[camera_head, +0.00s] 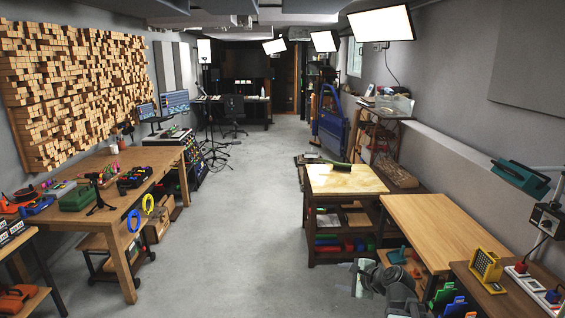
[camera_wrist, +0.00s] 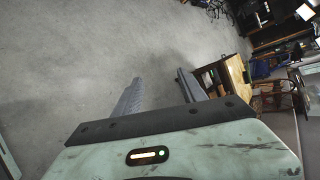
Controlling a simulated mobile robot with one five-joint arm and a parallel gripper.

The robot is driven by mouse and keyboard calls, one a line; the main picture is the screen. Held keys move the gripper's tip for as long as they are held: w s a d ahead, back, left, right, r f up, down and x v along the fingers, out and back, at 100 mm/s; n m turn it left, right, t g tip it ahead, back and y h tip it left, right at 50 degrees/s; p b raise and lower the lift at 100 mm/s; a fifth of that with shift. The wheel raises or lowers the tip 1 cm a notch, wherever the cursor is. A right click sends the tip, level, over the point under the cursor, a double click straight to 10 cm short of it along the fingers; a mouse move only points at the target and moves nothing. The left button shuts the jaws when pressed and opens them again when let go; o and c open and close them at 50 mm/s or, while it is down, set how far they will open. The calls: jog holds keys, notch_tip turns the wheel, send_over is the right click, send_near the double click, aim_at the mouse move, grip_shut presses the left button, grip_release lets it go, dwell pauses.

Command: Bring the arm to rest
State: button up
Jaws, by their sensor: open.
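My gripper (camera_wrist: 160,76) shows in the wrist view with its two grey fingers apart and nothing between them. Bare concrete floor lies beyond the fingertips, and the picture is tilted. The gripper's fingers are hard to make out there. A blue car door (camera_head: 329,122) stands upright farther back on the right, well away from my arm.
A wooden table (camera_head: 425,222) and a lower-shelved workbench (camera_head: 342,180) stand close on the right. A long cluttered workbench (camera_head: 115,217) runs along the left. The concrete floor (camera_head: 245,225) between them is clear. A tripod (camera_head: 215,152) stands farther back.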

jog(key=s+a+f+n+g+h+b, duration=0.1)
jog(key=s+a+f+n+g, duration=0.25)
jog(key=a+f+n, duration=0.2)
jog(key=s+a+f+n+g+b, duration=0.1)
jog(key=s+a+f+n+g, duration=0.1)
jog(key=s+a+f+n, duration=0.35)
jog(key=s+d+f+n+g+h, duration=0.1)
jog(key=s+d+n+g+h, duration=0.3)
jog(key=s+d+n, duration=0.3)
jog(key=shift+s+f, duration=0.2)
jog(key=shift+f, duration=0.15)
jog(key=shift+c, duration=1.4)
